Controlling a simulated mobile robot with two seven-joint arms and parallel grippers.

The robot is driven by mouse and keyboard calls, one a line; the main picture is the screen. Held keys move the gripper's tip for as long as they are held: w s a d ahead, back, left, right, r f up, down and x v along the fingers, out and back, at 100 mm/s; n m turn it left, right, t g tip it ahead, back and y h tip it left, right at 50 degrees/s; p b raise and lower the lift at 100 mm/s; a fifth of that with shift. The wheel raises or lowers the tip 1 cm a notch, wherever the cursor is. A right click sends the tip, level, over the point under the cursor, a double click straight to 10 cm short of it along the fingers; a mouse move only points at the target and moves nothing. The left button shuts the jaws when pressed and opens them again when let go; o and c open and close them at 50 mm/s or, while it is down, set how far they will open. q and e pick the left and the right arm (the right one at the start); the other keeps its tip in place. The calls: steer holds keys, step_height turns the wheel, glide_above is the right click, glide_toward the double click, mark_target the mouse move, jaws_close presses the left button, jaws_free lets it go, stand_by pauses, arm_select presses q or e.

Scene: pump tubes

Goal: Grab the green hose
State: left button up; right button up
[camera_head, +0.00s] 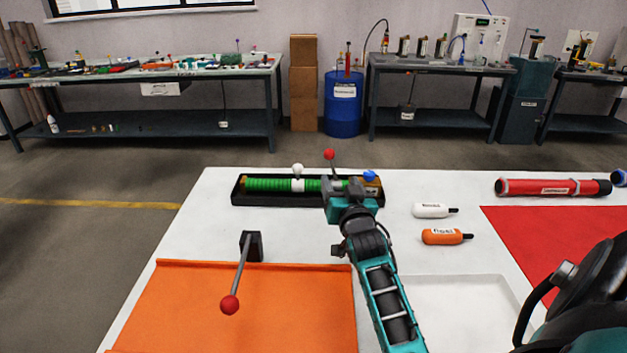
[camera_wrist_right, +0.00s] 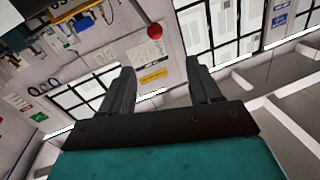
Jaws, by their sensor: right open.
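The green hose (camera_head: 268,184) is ribbed, with a white band, and lies lengthwise in a black tray (camera_head: 235,195) at the far side of the white table. My right gripper (camera_head: 344,186) is at the right part of this tray and hides part of it and of the hose. In the right wrist view its two fingers (camera_wrist_right: 160,80) stand apart with nothing between them but the far wall. The hose does not show in that view. I cannot tell whether the gripper touches the tray. My left gripper is not in view.
A red-knobbed lever (camera_head: 330,155) stands by my right gripper. Another lever (camera_head: 231,304) rises over the orange mat (camera_head: 240,315). White (camera_head: 430,210) and orange bottles (camera_head: 442,236) and a red tube (camera_head: 540,188) lie to the right. The table left of the tray is bare.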

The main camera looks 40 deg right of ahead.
glide_toward(331, 155)
steer(key=x, duration=0.3)
steer(key=shift+m, duration=0.3)
steer(key=shift+b+x, duration=0.9)
steer(key=shift+x, duration=2.1)
steer(key=shift+f, duration=0.2)
jaws_close()
steer(key=shift+r, duration=0.15)
